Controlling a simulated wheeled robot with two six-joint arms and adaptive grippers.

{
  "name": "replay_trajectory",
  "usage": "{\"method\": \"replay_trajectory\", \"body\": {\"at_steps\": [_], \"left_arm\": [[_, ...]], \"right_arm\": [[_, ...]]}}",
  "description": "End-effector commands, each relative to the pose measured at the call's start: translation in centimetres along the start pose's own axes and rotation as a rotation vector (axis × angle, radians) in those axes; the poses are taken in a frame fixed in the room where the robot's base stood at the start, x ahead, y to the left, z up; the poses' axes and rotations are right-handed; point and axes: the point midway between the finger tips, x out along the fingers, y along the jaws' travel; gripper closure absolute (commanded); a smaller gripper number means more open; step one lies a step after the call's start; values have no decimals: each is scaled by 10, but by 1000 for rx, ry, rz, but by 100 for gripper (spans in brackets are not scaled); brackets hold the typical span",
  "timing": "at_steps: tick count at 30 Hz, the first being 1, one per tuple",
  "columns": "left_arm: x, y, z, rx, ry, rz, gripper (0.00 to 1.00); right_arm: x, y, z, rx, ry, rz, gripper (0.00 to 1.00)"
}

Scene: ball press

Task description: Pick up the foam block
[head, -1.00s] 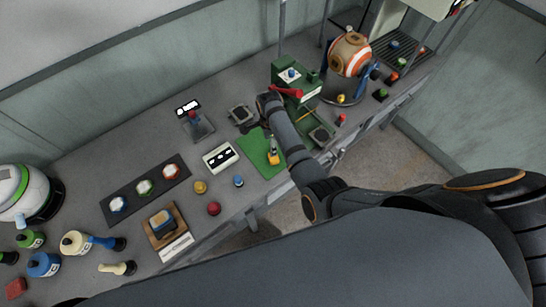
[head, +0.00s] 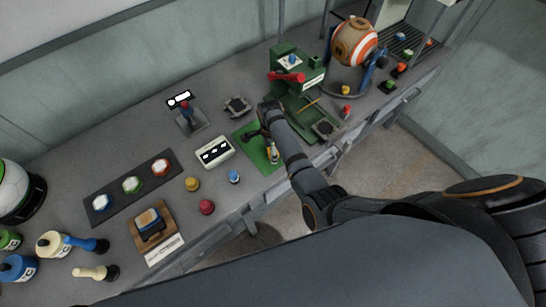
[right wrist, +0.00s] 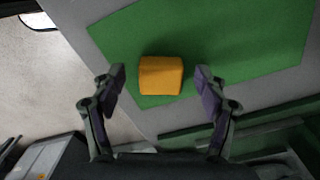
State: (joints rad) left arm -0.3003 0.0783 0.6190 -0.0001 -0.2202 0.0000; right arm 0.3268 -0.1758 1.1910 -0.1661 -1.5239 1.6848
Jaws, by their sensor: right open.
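An orange-yellow block (right wrist: 160,76), which looks like the foam block, lies on a green mat (right wrist: 215,45) in the right wrist view. In the head view my right gripper (head: 262,136) is over the mat and hard to make out. My left gripper is not in view.
A green press (head: 297,75) stands just beyond the mat, with a striped drum (head: 354,42) behind it. A white panel (head: 214,152) lies left of the mat. Yellow, red and blue knobs, including a red one (head: 207,207), stand near the table's front edge.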

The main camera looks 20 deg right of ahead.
Motion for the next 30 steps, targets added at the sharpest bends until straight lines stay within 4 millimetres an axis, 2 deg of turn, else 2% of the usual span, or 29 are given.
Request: {"method": "replay_trajectory", "body": {"at_steps": [1, 8, 11, 18, 20, 21, 30], "left_arm": [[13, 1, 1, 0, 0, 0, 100], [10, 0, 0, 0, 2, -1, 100], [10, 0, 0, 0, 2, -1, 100], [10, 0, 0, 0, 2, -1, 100], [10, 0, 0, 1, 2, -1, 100], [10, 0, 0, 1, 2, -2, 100], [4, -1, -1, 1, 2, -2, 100]], "right_arm": [[12, 0, 0, 0, 0, -1, 26], [8, 0, 0, 0, 0, -1, 26], [8, 0, 0, 0, 0, -1, 37], [9, 0, 0, 0, 0, 0, 70], [9, 0, 0, 0, 0, 0, 70], [9, 0, 0, 0, 0, 0, 73], [2, -1, -1, -1, 0, 0, 74]]}}
